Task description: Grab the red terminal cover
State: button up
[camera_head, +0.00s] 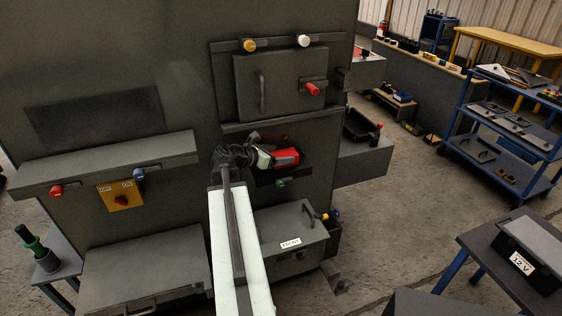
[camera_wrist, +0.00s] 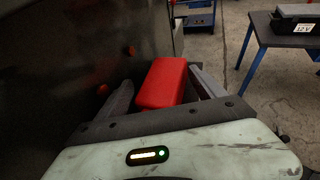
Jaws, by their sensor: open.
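The red terminal cover (camera_head: 286,157) is a red block at the dark recess in the grey enclosure, below the small door. In the wrist view the red terminal cover (camera_wrist: 163,83) lies between the two grey fingers of my gripper (camera_wrist: 160,95). The fingers stand apart, one on each side of it, with a gap at the right finger; contact at the left finger is hard to tell. In the head view my gripper (camera_head: 262,157) is at the left end of the cover, and my arm hides part of the recess.
A grey box with a white label (camera_head: 291,243) sits below the recess. A grey ledge (camera_head: 105,165) juts out at left. Open floor lies to the right, before a blue cart (camera_head: 505,130) and a table with a 12V box (camera_wrist: 298,18).

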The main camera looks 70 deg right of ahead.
aim_at(278, 155)
jog(key=c, duration=1.5)
jog(key=shift+r, duration=0.1)
jog(key=shift+c, duration=0.2)
jog(key=shift+r+p, duration=0.3)
jog(key=shift+p, duration=0.15)
notch_tip(278, 155, up, 3)
jog(key=p, duration=0.3)
jog(key=a, duration=0.1)
jog(key=w+a, duration=0.1)
jog(key=shift+w+a+f, duration=0.15)
jog(key=shift+w+a, duration=0.05)
jog(key=shift+a, duration=0.15)
jog(key=shift+w+a, duration=0.3)
jog(key=shift+a, duration=0.3)
jog(key=shift+w+a, duration=0.3)
jog(key=shift+a, duration=0.25)
jog(key=shift+s, duration=0.25)
